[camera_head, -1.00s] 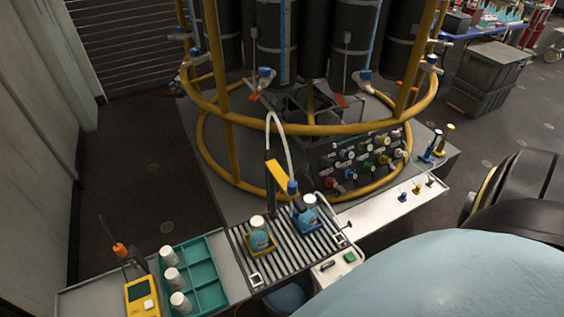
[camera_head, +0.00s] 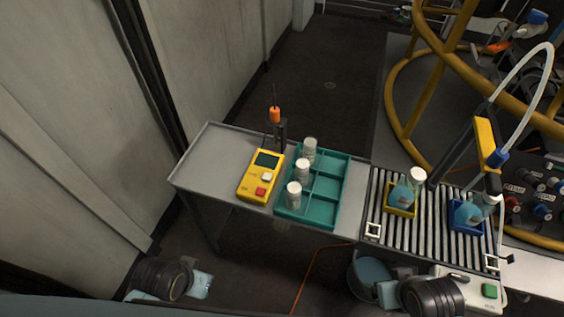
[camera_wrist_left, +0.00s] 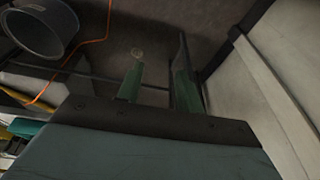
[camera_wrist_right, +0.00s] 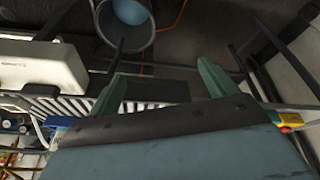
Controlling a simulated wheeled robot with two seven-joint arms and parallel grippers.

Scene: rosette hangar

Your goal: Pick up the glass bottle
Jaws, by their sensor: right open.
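Two clear bottles with blue liquid stand on the roller conveyor (camera_head: 416,234) in the head view. One bottle (camera_head: 402,196) has a white cap and sits in a yellow holder (camera_head: 400,212). The other bottle (camera_head: 468,213) sits in a blue holder (camera_head: 466,229) beneath a nozzle with a white hose. My left gripper (camera_wrist_left: 158,82) has its green fingers apart, with nothing between them, over the floor. My right gripper (camera_wrist_right: 162,78) is open, fingers wide apart and empty. Both arms show low in the head view, in front of the bench; their fingertips are not clear there.
A teal tray (camera_head: 327,187) with several white-capped containers and a yellow meter (camera_head: 261,175) lie left of the conveyor. A bucket (camera_head: 370,274) stands below the bench front, near my right arm. A wall (camera_head: 205,60) is on the left. A yellow pipe frame (camera_head: 388,100) stands behind the conveyor.

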